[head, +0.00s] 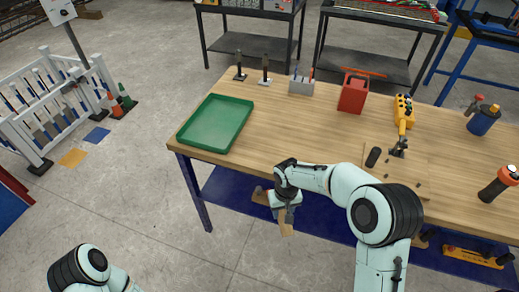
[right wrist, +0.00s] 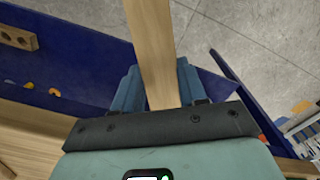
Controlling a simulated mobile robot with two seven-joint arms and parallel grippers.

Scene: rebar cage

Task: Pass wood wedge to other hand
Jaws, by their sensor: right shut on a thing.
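The wood wedge (head: 286,224) is a pale, narrow wooden piece. My right gripper (head: 284,210) holds it in front of the workbench's front edge, with the wedge pointing down in the head view. In the right wrist view the wedge (right wrist: 150,45) runs up between the blue fingers of my right gripper (right wrist: 158,82), which is shut on it. Part of the wedge is hidden between the fingers. Only part of my left arm shows at the lower left of the head view; its gripper is out of frame.
The wooden workbench (head: 285,122) carries a green tray (head: 184,146), a red container (head: 353,93), a yellow tool (head: 404,110) and an orange-black flashlight (head: 497,184). Its blue lower shelf (head: 228,190) lies behind my right gripper.

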